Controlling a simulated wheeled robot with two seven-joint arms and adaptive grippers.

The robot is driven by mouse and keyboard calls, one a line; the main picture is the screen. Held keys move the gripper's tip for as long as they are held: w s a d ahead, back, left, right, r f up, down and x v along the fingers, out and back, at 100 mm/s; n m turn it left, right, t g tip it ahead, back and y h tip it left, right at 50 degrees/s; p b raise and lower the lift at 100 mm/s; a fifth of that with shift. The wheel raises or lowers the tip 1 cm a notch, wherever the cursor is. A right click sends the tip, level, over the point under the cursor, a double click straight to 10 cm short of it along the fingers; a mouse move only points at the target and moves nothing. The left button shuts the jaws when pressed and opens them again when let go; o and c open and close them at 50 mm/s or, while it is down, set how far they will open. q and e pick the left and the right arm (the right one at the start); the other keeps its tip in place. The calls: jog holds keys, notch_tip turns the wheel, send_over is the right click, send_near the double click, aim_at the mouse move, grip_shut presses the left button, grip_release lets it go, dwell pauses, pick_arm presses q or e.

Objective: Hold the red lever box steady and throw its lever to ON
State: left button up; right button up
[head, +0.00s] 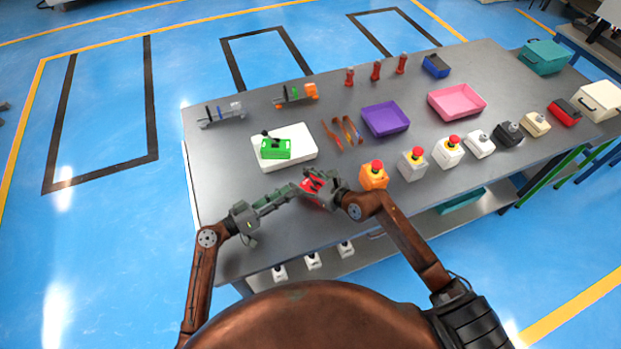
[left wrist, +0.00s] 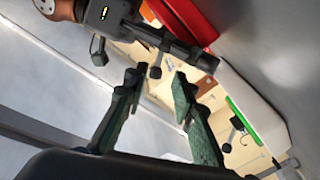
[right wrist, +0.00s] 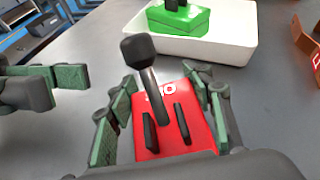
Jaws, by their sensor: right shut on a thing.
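The red lever box (right wrist: 178,125) stands on the grey table, near its front edge in the head view (head: 313,184). My right gripper (right wrist: 165,100) is shut on it, with a finger along each side. Its lever (right wrist: 142,65) is a dark stalk with a black knob, sticking up and leaning toward the far side in the right wrist view. White lettering shows on the box top, partly behind the lever. My left gripper (head: 291,190) is just left of the box, fingers apart and empty. In the left wrist view its fingers (left wrist: 158,110) are clearly separated; in the right wrist view it stays apart from the lever.
A green lever box (head: 275,148) sits in a white tray (head: 302,151) behind the red box. An orange button box (head: 373,176) stands close to the right of my right gripper. Tools (head: 342,132) and a purple tray (head: 386,119) lie further back. The table's left front is clear.

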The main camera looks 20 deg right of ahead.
aim_at(311, 180)
pick_arm(q)
jog(key=x, duration=1)
jog(key=shift+s, duration=0.1)
jog(key=shift+c, duration=0.5)
grip_shut()
